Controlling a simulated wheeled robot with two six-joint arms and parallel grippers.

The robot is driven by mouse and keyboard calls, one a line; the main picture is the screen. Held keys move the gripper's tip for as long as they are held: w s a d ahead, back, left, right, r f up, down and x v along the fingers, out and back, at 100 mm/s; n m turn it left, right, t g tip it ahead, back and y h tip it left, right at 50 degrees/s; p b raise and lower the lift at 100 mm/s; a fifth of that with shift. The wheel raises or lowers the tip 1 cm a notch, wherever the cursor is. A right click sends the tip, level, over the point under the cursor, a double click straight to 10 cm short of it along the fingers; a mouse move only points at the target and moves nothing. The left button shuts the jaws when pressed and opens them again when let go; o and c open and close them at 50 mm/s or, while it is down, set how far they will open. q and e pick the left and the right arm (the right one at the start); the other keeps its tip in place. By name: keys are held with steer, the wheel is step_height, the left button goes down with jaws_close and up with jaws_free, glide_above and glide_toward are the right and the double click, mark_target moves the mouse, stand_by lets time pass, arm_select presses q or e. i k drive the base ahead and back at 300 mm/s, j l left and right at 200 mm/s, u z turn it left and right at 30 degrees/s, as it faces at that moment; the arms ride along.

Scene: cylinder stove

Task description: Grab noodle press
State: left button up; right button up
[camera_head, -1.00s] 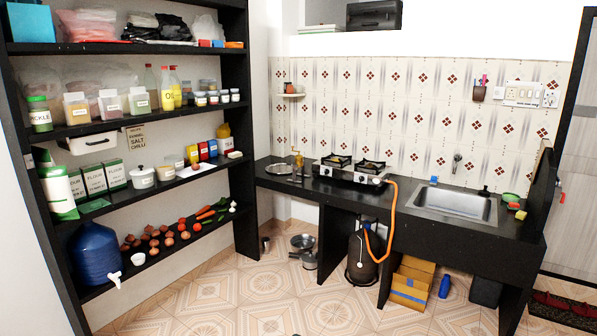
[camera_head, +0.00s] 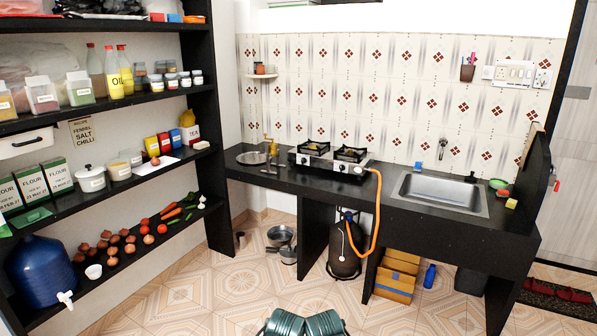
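A small upright brass-coloured device (camera_head: 270,152) stands on the black counter, left of the stove. It looks like the noodle press, but it is too small in the picture to make out its details. It stands beside a round metal plate (camera_head: 248,158). Neither of my grippers shows in the head view. Two teal rounded parts at the bottom edge look like my own arms, well short of the counter.
The two-burner stove (camera_head: 331,162) is right of the device, with an orange hose (camera_head: 376,222) hanging from it. A sink (camera_head: 440,194) is farther right. Pots (camera_head: 282,240) and a gas cylinder (camera_head: 344,248) stand below. The shelf (camera_head: 213,120) bounds the left; floor in front is clear.

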mark_target(274, 151)
steer(key=i+j, duration=0.1)
steer(key=i, duration=0.45)
steer(key=i+j, duration=0.1)
steer(key=i, duration=0.45)
steer(key=i+j+z, duration=0.1)
steer(key=i, duration=0.45)
steer(key=i+j, duration=0.15)
steer(key=i, duration=0.4)
steer(key=i+j, duration=0.15)
steer(key=i, duration=0.4)
steer(key=i+j+z, duration=0.1)
steer(key=i, duration=0.45)
